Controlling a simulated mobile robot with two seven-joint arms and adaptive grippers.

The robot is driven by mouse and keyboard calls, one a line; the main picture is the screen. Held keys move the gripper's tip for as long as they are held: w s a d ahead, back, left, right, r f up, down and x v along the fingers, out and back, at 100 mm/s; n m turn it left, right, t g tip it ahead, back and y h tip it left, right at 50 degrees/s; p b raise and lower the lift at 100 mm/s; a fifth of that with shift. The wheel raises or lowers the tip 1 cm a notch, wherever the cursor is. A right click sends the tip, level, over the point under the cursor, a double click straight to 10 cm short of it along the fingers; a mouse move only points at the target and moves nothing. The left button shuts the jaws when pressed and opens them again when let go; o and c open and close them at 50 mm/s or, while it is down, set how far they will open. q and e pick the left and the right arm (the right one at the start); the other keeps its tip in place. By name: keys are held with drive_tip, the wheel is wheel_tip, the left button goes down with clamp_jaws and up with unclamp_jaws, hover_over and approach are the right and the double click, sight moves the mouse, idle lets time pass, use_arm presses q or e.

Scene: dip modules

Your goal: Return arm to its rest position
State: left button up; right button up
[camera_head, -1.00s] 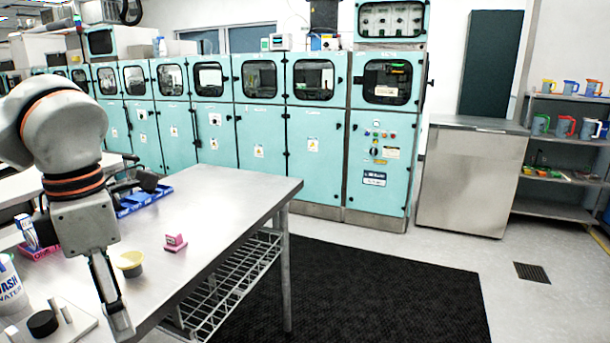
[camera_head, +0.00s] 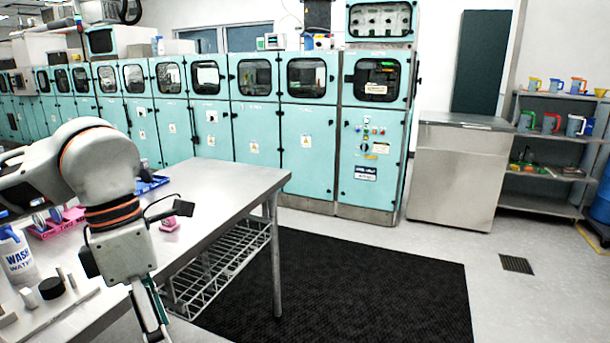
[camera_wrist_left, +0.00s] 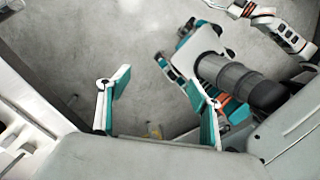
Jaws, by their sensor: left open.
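My left gripper (camera_head: 152,318) hangs at the end of its arm on the left of the head view, fingers pointing down, at the right front edge of the steel table (camera_head: 218,187). In the left wrist view its two teal-padded fingers (camera_wrist_left: 160,95) are spread apart with nothing between them. Grey floor (camera_wrist_left: 100,45) shows beyond them, with parts of my own body at the upper right.
On the table stand a white wash bottle (camera_head: 18,258), a pink tray (camera_head: 58,222) and a small pink item (camera_head: 169,224), partly behind my gripper. A wire shelf (camera_head: 220,268) is under the table. A black mat (camera_head: 350,285) lies on open floor.

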use_arm(q)
drive_tip(key=s+d+f+m+g+h, duration=0.1)
drive_tip(key=s+d+g+h, duration=0.25)
drive_tip(key=d, duration=0.55)
drive_tip(key=s+d+f+g+h, duration=0.15)
drive_tip(key=s+d+h, duration=0.35)
drive_tip(key=d, duration=0.5)
drive_tip(key=w+d+r+n+t+h, duration=0.2)
drive_tip(key=w+d+r+n+h, duration=0.2)
drive_tip(key=d+r+n+h, duration=0.45)
drive_tip(key=w+a+f+n+t+h, duration=0.1)
drive_tip(key=w+a+f+n+t, duration=0.8)
drive_tip(key=n+t, duration=0.7)
drive_tip(key=w+a+f+n+t+y, duration=0.2)
drive_tip(key=a+f+n+t+y, duration=0.1)
drive_tip(key=f+n+y, duration=0.3)
drive_tip(key=w+a+f+n+t+y, duration=0.25)
drive_tip(key=a+f+n, duration=0.2)
drive_tip(key=f, duration=0.35)
drive_tip(key=s+a+f+n+g+y, duration=0.3)
drive_tip(key=s+f, duration=0.5)
drive_tip(key=f, duration=0.5)
drive_tip(key=s+a+f+n+g+y, duration=0.3)
drive_tip(key=s+a+f+n+y, duration=0.3)
drive_tip(key=f, duration=0.7)
drive_tip(key=s+a, duration=0.1)
drive_tip(key=s, duration=0.1)
drive_tip(key=shift+s+a+f+p, duration=0.3)
drive_tip(key=shift+s+a+p, duration=0.05)
drive_tip(key=shift+s+p, duration=0.05)
